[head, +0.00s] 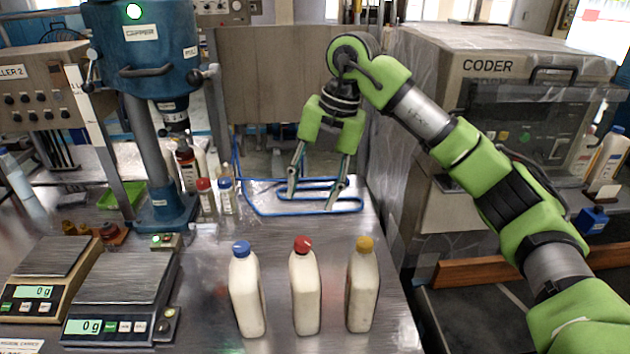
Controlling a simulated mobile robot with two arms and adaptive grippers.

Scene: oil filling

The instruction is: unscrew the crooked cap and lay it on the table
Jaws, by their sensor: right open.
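Three white bottles stand upright in a row on the metal table (205,320). The left bottle (247,300) has a blue cap (241,248), the middle bottle (305,297) a red cap (303,244), and the right bottle (362,295) a yellow cap (365,243). The red cap looks slightly tilted, but it is too small to be sure. My right gripper (314,197) is open and empty, pointing down behind the bottles, over the blue wire frame (262,212). It is apart from all three caps. My left gripper is out of view.
Two scales (105,278) reading 0 g stand at the left. Behind them are a blue capper machine (150,45) and small capped bottles (206,197). The coder machine (490,65) stands at the right. Bare table lies around the three bottles.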

